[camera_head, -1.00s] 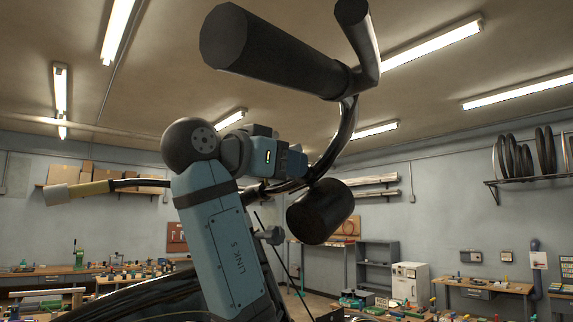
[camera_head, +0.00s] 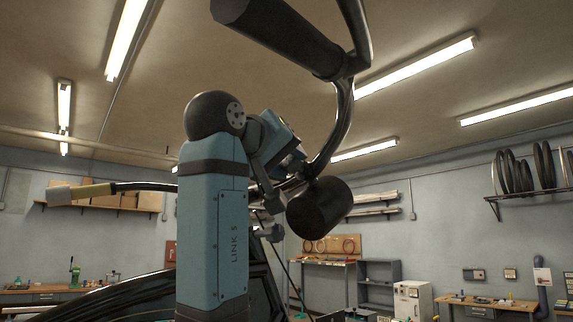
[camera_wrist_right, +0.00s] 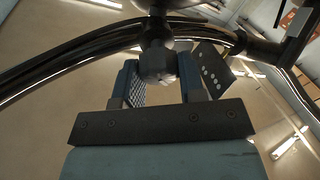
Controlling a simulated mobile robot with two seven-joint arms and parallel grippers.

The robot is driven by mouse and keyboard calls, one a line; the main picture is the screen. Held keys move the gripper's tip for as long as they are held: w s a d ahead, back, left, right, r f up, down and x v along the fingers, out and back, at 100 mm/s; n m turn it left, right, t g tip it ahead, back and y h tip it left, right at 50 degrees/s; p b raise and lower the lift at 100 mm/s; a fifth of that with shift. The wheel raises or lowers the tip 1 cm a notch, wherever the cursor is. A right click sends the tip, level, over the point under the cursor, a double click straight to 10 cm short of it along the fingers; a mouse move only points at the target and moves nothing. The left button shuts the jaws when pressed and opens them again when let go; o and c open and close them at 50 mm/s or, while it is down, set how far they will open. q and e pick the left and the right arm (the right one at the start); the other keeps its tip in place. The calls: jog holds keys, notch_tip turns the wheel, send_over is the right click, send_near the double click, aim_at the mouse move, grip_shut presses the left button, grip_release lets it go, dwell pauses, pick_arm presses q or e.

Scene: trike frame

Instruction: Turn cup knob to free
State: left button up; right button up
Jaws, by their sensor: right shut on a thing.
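A dark, rounded knob (camera_wrist_right: 157,64), which I take to be the cup knob, sits on a short stem under a black tube in the right wrist view. My right gripper (camera_wrist_right: 160,82) has its two fingers on either side of this knob and is shut on it. In the head view my right gripper (camera_head: 292,162) is beside the curved black tube, and its fingertips are partly hidden. The knob cannot be made out clearly there. My left gripper is not in view.
The black trike frame tube (camera_head: 343,115) curves close to my right wrist. A thick black cylinder (camera_head: 320,208) hangs just right of it, and a larger black grip (camera_head: 280,35) is above. Workbenches and shelves stand far back along the walls.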

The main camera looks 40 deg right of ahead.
jog(key=n+t+y, duration=0.1)
jog(key=n, duration=0.3)
jog(key=shift+r, duration=0.15)
jog(key=shift+n+y, duration=1.1)
jog(key=shift+n, duration=1.5)
jog(key=o, duration=0.9)
jog(key=shift+o, duration=0.2)
jog(key=shift+a, duration=0.1)
